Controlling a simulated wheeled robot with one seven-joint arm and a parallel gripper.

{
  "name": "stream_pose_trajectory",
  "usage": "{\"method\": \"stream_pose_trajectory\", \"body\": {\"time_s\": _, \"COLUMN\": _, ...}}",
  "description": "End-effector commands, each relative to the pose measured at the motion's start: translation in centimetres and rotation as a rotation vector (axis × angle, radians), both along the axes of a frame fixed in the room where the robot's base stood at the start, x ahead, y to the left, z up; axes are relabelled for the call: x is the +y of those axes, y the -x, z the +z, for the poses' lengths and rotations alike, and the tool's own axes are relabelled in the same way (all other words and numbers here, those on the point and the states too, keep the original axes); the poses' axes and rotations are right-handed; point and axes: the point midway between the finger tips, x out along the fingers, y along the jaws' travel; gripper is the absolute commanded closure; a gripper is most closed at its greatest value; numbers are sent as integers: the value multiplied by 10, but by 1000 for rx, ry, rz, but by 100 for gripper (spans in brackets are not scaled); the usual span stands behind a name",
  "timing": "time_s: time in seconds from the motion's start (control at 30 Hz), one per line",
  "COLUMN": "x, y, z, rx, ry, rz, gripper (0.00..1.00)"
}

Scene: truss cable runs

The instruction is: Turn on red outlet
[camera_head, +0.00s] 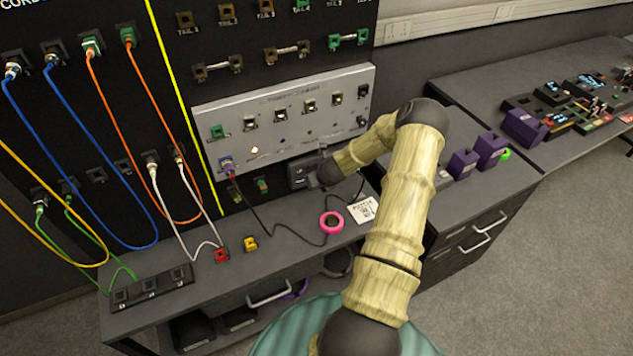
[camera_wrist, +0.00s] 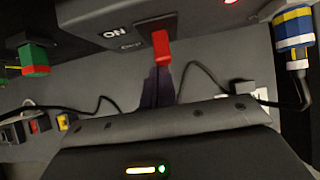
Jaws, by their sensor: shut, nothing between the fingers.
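A dark outlet box (camera_head: 297,173) is on the board just below the silver panel in the head view, partly hidden by my gripper (camera_head: 318,178). In the wrist view, a red switch (camera_wrist: 161,47) is on the dark box face, beside a white "ON" label (camera_wrist: 115,32) with a fainter label below it. My gripper (camera_wrist: 160,82) is shut and empty, its dark fingertips right at the lower end of the red switch. I cannot tell whether they touch it. A small red light (camera_wrist: 231,2) glows at the top edge.
A blue-and-yellow plug (camera_wrist: 294,30) with a black cable is at the right in the wrist view, and a red-and-green connector (camera_wrist: 35,58) at the left. The desk below holds a pink ring (camera_head: 331,222) and a white card (camera_head: 363,209).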

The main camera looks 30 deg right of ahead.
Motion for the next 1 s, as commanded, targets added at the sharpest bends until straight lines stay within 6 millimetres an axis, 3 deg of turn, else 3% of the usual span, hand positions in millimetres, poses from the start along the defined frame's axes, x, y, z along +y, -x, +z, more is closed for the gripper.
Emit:
{"method": "stream_pose_trajectory", "body": {"time_s": 0.23, "x": 1, "y": 0, "z": 12, "rx": -1, "ry": 1, "rz": 1, "gripper": 100}}
{"method": "stream_pose_trajectory", "body": {"time_s": 0.67, "x": 0, "y": -2, "z": 16, "rx": -5, "ry": 3, "rz": 2, "gripper": 100}}
{"method": "stream_pose_trajectory", "body": {"time_s": 0.77, "x": 1, "y": -1, "z": 24, "rx": -6, "ry": 4, "rz": 3, "gripper": 100}}
{"method": "stream_pose_trajectory", "body": {"time_s": 1.0, "x": 5, "y": 8, "z": 63, "rx": -5, "ry": 3, "rz": 7, "gripper": 100}}
